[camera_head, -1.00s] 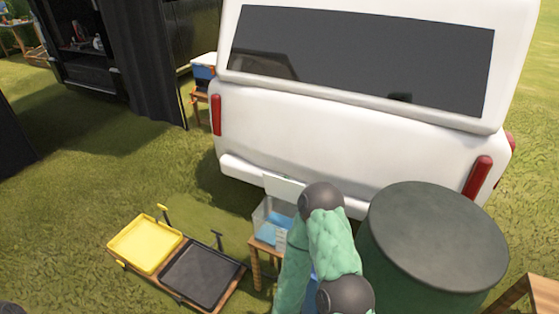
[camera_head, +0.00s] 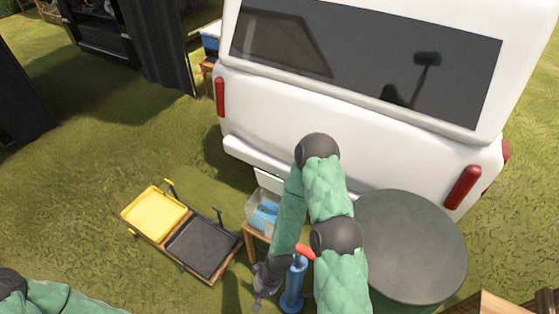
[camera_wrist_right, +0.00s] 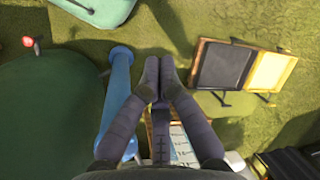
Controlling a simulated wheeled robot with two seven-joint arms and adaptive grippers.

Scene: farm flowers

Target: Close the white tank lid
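The tank (camera_head: 253,212) is a clear box with blue contents on a small wooden stand, behind my right forearm. Its white lid (camera_head: 268,181) stands raised at the back edge, beside the van bumper; its right end is hidden by my arm. My right gripper (camera_head: 260,296) points down in front of the stand, apart from the lid. In the right wrist view the fingertips (camera_wrist_right: 159,66) are together with nothing visible between them. A white grid-like thing beneath the fingers there is partly covered, and I cannot tell what it is. My left gripper is out of view.
A blue cylinder (camera_head: 292,288) with a red handle stands beside my right gripper. A large dark green drum (camera_head: 412,245) is to the right. A white van (camera_head: 350,125) blocks the back. Yellow (camera_head: 153,213) and black (camera_head: 203,248) trays lie left; grass between is clear.

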